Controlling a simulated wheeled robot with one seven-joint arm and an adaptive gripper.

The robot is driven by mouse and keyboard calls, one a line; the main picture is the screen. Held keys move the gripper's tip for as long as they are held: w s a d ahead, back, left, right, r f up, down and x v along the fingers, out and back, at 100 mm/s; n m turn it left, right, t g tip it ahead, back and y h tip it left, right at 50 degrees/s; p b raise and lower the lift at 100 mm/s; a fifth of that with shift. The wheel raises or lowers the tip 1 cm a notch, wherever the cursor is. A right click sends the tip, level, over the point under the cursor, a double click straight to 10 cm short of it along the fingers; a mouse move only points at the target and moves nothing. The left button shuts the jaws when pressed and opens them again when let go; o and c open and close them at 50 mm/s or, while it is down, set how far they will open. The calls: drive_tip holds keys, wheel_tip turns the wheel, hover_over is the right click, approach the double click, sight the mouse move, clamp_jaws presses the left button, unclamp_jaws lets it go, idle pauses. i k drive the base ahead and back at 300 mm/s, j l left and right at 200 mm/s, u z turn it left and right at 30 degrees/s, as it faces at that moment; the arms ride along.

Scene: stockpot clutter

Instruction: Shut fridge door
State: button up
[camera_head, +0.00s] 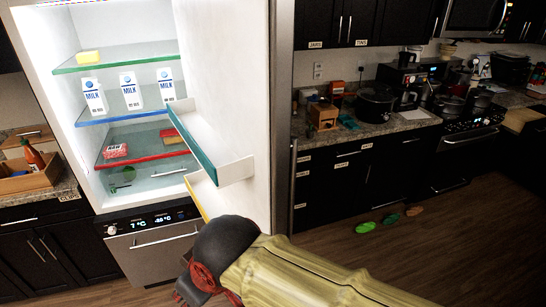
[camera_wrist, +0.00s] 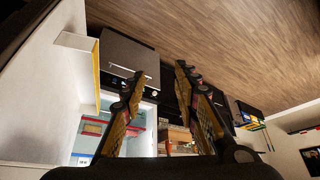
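The fridge door (camera_head: 233,75) stands wide open at the right of the lit fridge cabinet. Its white inner face carries a teal-edged bin (camera_head: 215,150) and a yellow-edged bin below it. My arm reaches in from the lower right in the head view, in front of the door's lower part, and hides some of it. My gripper (camera_wrist: 158,76) is open and empty in the wrist view. The door's inner face (camera_wrist: 50,90) is to the left of the fingers there, apart from them. The fridge shelves (camera_wrist: 95,125) show behind the left finger. The fingertips are hard to make out in the head view.
The fridge holds milk cartons (camera_head: 131,92), a yellow block (camera_head: 88,57) and a red package (camera_head: 116,151). A cluttered counter (camera_head: 380,125) is beyond the door. Sandals (camera_head: 390,219) lie on the wooden floor (camera_head: 450,235), which is otherwise clear. A wooden box (camera_head: 35,178) stands at left.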

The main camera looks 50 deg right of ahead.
sight(234, 118)
drive_tip(key=l, duration=0.45)
drive_tip(key=k+l+u, duration=0.1)
drive_tip(key=l, duration=0.3)
drive_tip(key=k+l+u, duration=0.1)
drive_tip(key=l, duration=0.75)
drive_tip(key=k+l+u, duration=0.1)
drive_tip(key=l, duration=0.3)
drive_tip(key=k+l, duration=0.15)
drive_tip(key=l, duration=0.3)
drive_tip(key=k+j+u, duration=0.1)
drive_tip(key=k+u, duration=0.2)
drive_tip(key=k, duration=0.1)
